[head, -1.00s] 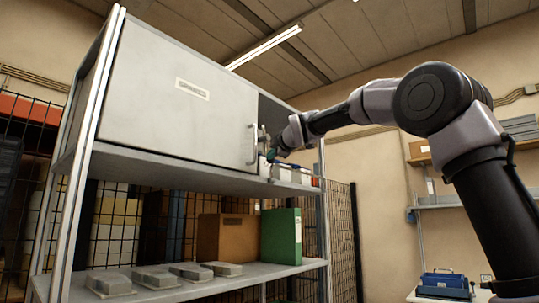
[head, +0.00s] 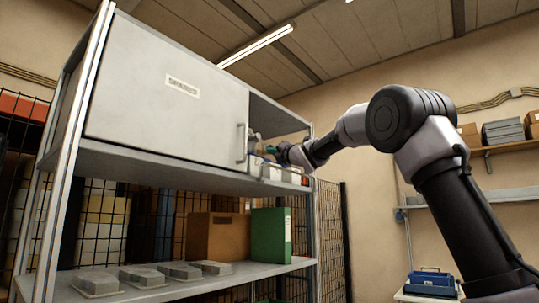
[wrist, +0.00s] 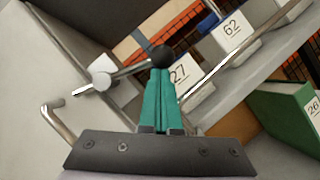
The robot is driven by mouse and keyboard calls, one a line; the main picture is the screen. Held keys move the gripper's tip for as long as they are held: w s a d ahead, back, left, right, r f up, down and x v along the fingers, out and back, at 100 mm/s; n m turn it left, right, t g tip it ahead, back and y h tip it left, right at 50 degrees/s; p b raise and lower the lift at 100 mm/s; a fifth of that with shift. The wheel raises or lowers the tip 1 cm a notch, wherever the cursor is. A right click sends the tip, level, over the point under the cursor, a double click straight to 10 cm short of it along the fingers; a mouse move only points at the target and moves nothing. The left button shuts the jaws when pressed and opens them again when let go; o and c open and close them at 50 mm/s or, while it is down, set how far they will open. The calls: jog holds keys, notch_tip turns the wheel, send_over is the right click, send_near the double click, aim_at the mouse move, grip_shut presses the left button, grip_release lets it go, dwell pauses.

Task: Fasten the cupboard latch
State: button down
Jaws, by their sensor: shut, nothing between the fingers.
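The cupboard door (head: 165,95) is a pale grey panel with a small label, and it looks closed. Its bar handle (head: 241,143) is at the right edge; it also shows in the wrist view (wrist: 62,122). The latch lever (wrist: 128,69) is a metal rod from a pale round pivot (wrist: 101,72) to a black ball knob (wrist: 162,57). My gripper (wrist: 161,73) has its teal fingers shut and empty, tips at the knob; I cannot tell whether they touch it. In the head view, my gripper (head: 268,150) is right of the door's edge, partly hidden by my wrist.
Numbered white boxes (wrist: 232,30) stand on the shelf close right of my gripper. A green binder (head: 271,235) and a brown box (head: 217,236) stand on the lower shelf (head: 190,286). The open bay right of the door holds clear space above the boxes.

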jog(key=shift+w+d+r+n+g+y, duration=0.15)
jog(key=shift+r+n+y, duration=0.25)
jog(key=shift+n, duration=0.45)
jog(key=shift+w+d+r+n+g+y, duration=0.1)
jog(key=shift+w+r+n+y, duration=0.15)
jog(key=shift+n+y, duration=0.45)
jog(key=shift+w+d+r+n+g+y, duration=0.15)
jog(key=shift+r+n+y, duration=0.2)
jog(key=shift+n, duration=0.6)
